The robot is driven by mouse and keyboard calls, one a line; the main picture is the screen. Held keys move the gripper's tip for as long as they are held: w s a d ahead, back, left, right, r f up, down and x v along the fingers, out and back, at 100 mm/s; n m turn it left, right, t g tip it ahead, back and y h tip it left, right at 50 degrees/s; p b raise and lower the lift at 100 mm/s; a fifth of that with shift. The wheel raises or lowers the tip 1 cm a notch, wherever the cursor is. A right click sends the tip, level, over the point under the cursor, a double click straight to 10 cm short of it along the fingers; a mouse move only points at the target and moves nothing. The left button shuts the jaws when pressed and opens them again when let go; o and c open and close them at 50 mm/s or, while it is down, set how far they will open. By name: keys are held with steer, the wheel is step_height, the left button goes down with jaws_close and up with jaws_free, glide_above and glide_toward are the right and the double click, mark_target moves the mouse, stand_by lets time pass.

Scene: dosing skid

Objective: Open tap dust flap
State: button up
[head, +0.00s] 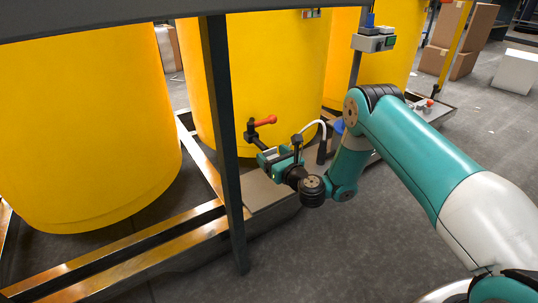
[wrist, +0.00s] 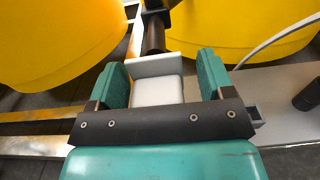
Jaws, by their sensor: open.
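The tap (head: 252,132) is black with a red handle (head: 265,121) and sits on the front of the middle yellow tank. Its black pipe (wrist: 153,35) shows at the top of the wrist view. Below it is a pale grey, box-like piece with an upright plate (wrist: 160,66) and a flat face, which looks like the dust flap. My gripper (wrist: 162,72) is open, with one green finger on each side of this piece. Small gaps show between fingers and piece. In the head view my gripper (head: 268,158) is just below the tap and hides the flap.
A dark upright post (head: 222,130) stands left of my gripper. Large yellow tanks (head: 80,110) stand behind. A white curved hose (head: 315,124) rises right of my gripper. A metal ledge (head: 265,192) runs below. Open floor lies in front.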

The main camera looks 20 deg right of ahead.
steer(key=shift+a, duration=0.25)
steer(key=c, duration=0.9)
steer(key=shift+o, duration=0.2)
steer(key=shift+d+r, duration=0.1)
steer(key=shift+r+p, duration=0.1)
steer(key=shift+p, duration=0.35)
